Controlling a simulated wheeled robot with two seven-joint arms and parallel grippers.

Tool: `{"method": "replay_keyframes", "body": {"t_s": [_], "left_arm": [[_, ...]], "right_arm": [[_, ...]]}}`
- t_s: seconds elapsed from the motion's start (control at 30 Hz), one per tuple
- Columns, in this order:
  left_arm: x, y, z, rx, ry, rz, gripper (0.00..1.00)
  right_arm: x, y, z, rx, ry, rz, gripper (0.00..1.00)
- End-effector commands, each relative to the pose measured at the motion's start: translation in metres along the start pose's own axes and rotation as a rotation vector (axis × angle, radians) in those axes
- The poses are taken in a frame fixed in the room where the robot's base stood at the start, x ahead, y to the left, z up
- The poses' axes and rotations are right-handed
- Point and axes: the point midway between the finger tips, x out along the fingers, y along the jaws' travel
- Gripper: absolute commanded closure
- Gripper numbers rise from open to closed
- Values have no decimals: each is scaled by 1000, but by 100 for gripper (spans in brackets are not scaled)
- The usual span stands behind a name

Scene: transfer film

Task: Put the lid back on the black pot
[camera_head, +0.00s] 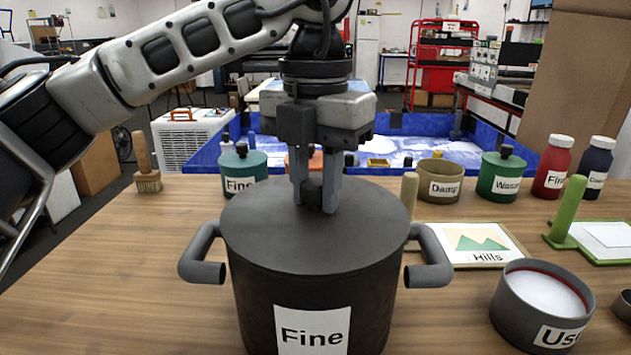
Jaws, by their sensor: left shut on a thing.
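The black pot (255,300) stands upright on the wooden table in the front middle, with a white "Fine" label and a handle on each side. Its flat dark lid (265,225) lies over the pot's top and looks level with the rim. My left gripper (317,195) points straight down above the lid's middle. Its two fingers are shut on the lid's small dark knob. I cannot tell whether the lid rests fully on the rim. My right gripper is not in view.
A grey "Us..." bowl (515,305) stands at the front right. A "Hills" picture card (480,258) lies behind it. A green "Fine" pot (240,165), an olive pot (440,170), another green pot (500,170) and a red bottle (553,165) line the back. A brush (147,178) stands left. The left tabletop is clear.

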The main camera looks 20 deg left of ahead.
Motion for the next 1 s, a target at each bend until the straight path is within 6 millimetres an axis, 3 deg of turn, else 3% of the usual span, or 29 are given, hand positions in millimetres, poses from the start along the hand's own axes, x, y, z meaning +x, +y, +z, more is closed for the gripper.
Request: {"method": "replay_keyframes", "body": {"t_s": [0.43,0.47,0.53,0.73,0.83,1.0], "left_arm": [[0,0,0,0,0,0,96],[0,0,0,0,0,0,69],[0,0,0,0,0,0,50],[0,0,0,0,0,0,49],[0,0,0,0,0,0,28],[0,0,0,0,0,0,28]], "right_arm": [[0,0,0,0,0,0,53],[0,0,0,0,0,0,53],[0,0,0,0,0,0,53],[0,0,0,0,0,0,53],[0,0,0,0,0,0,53],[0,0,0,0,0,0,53]]}}
